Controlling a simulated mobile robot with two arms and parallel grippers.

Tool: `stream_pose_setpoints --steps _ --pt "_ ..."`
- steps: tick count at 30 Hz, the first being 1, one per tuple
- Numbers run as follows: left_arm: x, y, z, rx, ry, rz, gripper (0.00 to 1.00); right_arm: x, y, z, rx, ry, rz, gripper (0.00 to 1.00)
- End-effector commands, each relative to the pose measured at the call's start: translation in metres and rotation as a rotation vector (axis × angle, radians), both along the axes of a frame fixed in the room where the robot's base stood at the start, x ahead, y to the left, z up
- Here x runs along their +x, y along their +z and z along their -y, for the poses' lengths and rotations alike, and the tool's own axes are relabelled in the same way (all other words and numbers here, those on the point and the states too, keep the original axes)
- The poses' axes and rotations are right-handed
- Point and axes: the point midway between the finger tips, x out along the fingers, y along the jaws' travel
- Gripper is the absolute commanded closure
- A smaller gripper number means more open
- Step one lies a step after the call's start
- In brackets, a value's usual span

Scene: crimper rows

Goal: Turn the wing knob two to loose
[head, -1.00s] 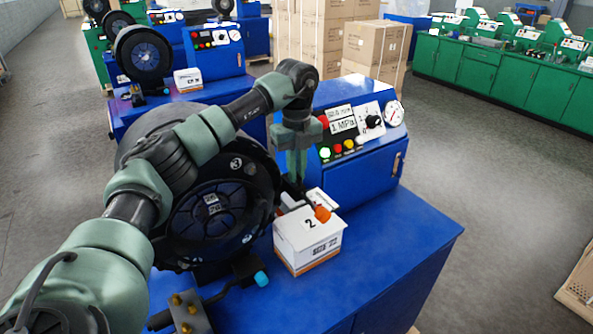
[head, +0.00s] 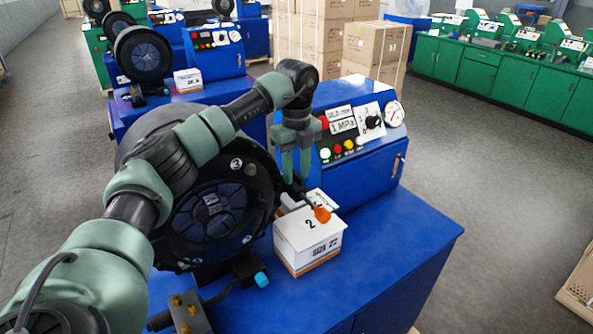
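I cannot clearly make out a wing knob marked two. A black knob (head: 373,122) sits on a white numbered plate on the blue control panel (head: 365,150). An orange knob-like piece (head: 322,214) shows at the top of a white box marked 2 (head: 308,240). My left gripper (head: 296,177) points down between the black crimper ring and the panel, above and behind the box. Its two fingers are apart with nothing visible between them. Pale and dark parts (head: 291,201) below the fingertips are partly hidden by the box. My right gripper is out of view.
The crimper's black ring (head: 262,185) stands close left of the gripper. A bracket with brass fittings (head: 187,312) and a cyan-tipped part (head: 262,279) lie in front. The blue bench top (head: 400,240) is clear to the right. Cartons (head: 375,45) stand behind.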

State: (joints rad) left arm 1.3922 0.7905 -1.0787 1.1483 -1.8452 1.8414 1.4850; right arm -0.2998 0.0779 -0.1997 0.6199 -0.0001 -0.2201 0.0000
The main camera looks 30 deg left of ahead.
Motion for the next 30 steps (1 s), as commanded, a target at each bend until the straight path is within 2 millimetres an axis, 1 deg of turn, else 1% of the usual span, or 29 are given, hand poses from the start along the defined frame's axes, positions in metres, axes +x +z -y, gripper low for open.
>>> stream_pose_setpoints --steps 7,10,14,19,21,25,30 --pt "0.000 -0.001 0.000 -0.001 -0.002 -0.004 0.67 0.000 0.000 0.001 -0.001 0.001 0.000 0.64" --pt "0.000 0.004 0.001 -0.001 -0.002 -0.001 0.67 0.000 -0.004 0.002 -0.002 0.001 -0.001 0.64" --pt "0.001 0.021 0.001 -0.002 -0.003 0.001 0.67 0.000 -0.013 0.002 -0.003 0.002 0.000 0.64" --pt "0.000 0.051 0.001 -0.002 -0.002 0.001 0.67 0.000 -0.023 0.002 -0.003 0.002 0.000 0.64" --pt "0.000 0.062 0.001 0.000 -0.001 0.001 0.67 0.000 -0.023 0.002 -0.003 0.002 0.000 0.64" --pt "0.000 0.074 0.000 -0.001 -0.001 -0.001 0.67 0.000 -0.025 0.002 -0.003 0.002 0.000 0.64" --pt "0.000 0.078 0.000 0.000 -0.001 -0.002 0.67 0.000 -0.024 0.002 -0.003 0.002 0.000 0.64"
